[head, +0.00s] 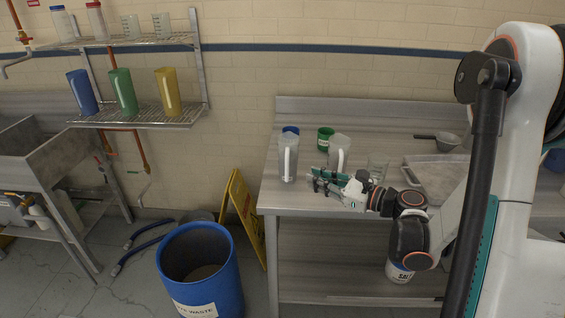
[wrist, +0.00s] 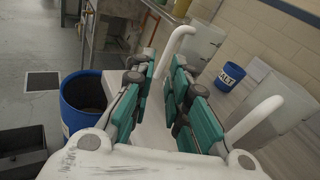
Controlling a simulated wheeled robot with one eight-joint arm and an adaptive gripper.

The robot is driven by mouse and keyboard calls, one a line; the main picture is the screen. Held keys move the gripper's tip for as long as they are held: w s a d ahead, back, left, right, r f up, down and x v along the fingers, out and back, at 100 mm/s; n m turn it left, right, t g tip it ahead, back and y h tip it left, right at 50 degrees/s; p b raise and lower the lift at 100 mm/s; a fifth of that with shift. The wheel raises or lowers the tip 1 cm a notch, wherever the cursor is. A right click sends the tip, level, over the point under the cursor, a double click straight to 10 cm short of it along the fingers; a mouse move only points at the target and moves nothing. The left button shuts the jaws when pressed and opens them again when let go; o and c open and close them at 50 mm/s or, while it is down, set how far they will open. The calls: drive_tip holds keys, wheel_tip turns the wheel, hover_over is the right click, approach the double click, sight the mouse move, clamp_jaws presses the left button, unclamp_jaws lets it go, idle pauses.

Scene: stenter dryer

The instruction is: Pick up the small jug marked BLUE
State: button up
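Two pale grey jugs with white handles stand upright on the steel table. The left jug (head: 288,170) is near the table's left end; the right jug (head: 340,143) stands just beside it. I cannot read BLUE on either. My gripper (head: 318,180) is low in front of the jugs. In the wrist view my gripper (wrist: 166,82) is open, its teal fingers apart with nothing held. One jug's white handle (wrist: 176,48) rises beyond the gap between the fingers, its body (wrist: 205,42) to the right. The other jug (wrist: 285,108) is right of the fingers, its handle nearer.
A blue tub marked SALT (wrist: 231,76) and a green tub (head: 325,138) stand behind the jugs. A glass beaker (head: 378,166) and steel tray (head: 440,178) are to the right. A blue waste bin (head: 225,285) and yellow floor sign (head: 244,215) stand left of the table.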

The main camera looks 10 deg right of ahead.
sight(287, 164)
drive_tip(key=shift+m+t, duration=0.5)
drive_tip(key=shift+m, duration=0.4)
drive_tip(key=b+x, duration=0.1)
drive_tip(key=x, duration=0.3)
drive_tip(key=b+x, duration=0.1)
drive_tip(key=x, duration=0.2)
drive_tip(key=d+f+b+x, duration=0.1)
drive_tip(key=b+x, duration=0.1)
drive_tip(key=x, duration=0.2)
drive_tip(key=shift+w+a, duration=0.25)
drive_tip(key=shift+w, duration=0.4)
drive_tip(key=shift+w+r, duration=0.1)
drive_tip(key=shift+w, duration=0.05)
clamp_jaws()
